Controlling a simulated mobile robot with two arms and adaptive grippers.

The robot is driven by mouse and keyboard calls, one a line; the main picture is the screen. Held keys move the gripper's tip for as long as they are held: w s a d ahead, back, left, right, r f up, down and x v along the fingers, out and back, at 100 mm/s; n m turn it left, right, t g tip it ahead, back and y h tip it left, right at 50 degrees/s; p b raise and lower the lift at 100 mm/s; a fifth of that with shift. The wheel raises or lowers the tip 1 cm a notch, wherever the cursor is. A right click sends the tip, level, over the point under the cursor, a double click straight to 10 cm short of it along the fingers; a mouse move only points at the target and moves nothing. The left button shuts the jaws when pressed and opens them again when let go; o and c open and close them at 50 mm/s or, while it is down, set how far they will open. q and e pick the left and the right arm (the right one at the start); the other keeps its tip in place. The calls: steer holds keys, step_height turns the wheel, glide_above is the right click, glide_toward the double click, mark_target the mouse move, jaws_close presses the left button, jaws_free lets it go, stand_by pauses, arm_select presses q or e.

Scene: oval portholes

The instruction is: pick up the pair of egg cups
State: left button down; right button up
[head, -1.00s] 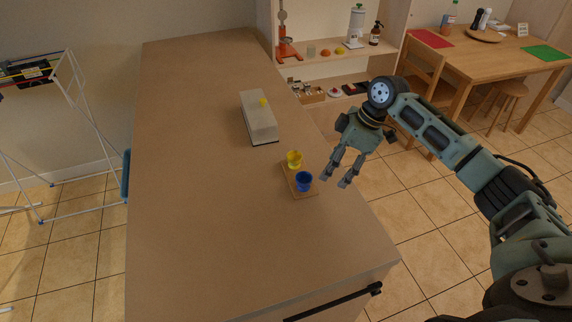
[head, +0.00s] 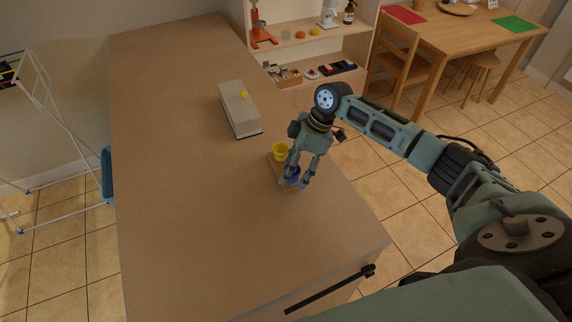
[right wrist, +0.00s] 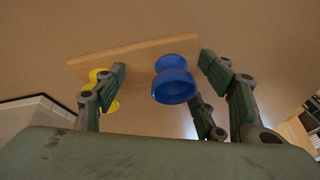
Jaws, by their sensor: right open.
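The pair of egg cups, one yellow and one blue, stands on a small wooden board (right wrist: 133,52) on the counter. The yellow egg cup (head: 280,151) is toward the back of the board; in the right wrist view (right wrist: 104,88) it is partly hidden behind a finger. The blue egg cup (right wrist: 174,80) is between my open fingers in the right wrist view, with no finger clearly touching it. In the head view the blue egg cup (head: 290,176) is partly covered by my right gripper (head: 293,184), which is over it. My left gripper is not in view.
A long pale box (head: 239,108) with a yellow knob stands on the counter (head: 190,200) behind the egg cups. The counter's left and front parts are bare. A shelf unit and a dining table (head: 455,40) stand beyond the counter.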

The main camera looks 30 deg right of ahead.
steer(key=shift+s, duration=0.1)
steer(key=shift+c, duration=0.8)
steer(key=c, duration=0.9)
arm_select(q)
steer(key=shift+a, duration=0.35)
arm_select(e)
jaws_close()
